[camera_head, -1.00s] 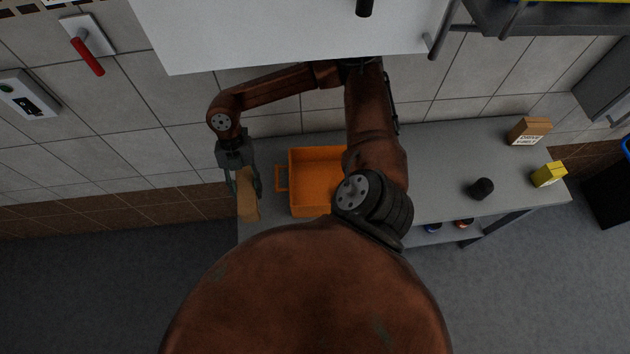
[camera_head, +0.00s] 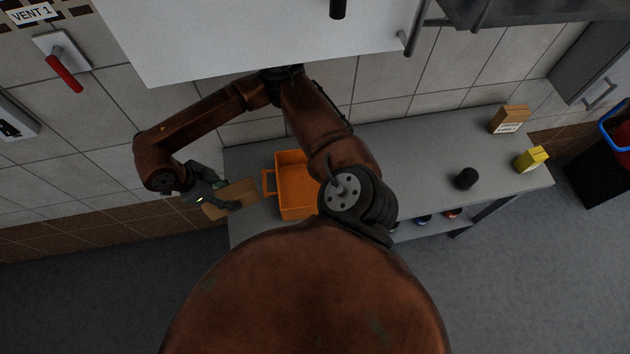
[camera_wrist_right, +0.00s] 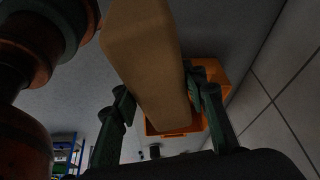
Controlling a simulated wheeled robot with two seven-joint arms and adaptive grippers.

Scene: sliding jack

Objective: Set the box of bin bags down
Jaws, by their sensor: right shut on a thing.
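The box of bin bags (camera_head: 238,190), a plain brown carton, is held in my right gripper (camera_head: 222,193) at the left end of the grey worktop. In the head view it lies lengthwise toward the orange crate, left of the crate's handle. In the right wrist view the box (camera_wrist_right: 147,55) runs between the two green fingers of the right gripper (camera_wrist_right: 160,95), which are shut on it. I cannot tell whether the box touches the worktop. My left gripper is not in view.
An orange crate (camera_head: 269,184) stands on the grey worktop (camera_head: 420,152), right of the box. A black cylinder (camera_head: 466,178), a yellow box (camera_head: 531,159) and a labelled brown box (camera_head: 510,119) stand at the right end. A white cabinet (camera_head: 250,40) hangs above.

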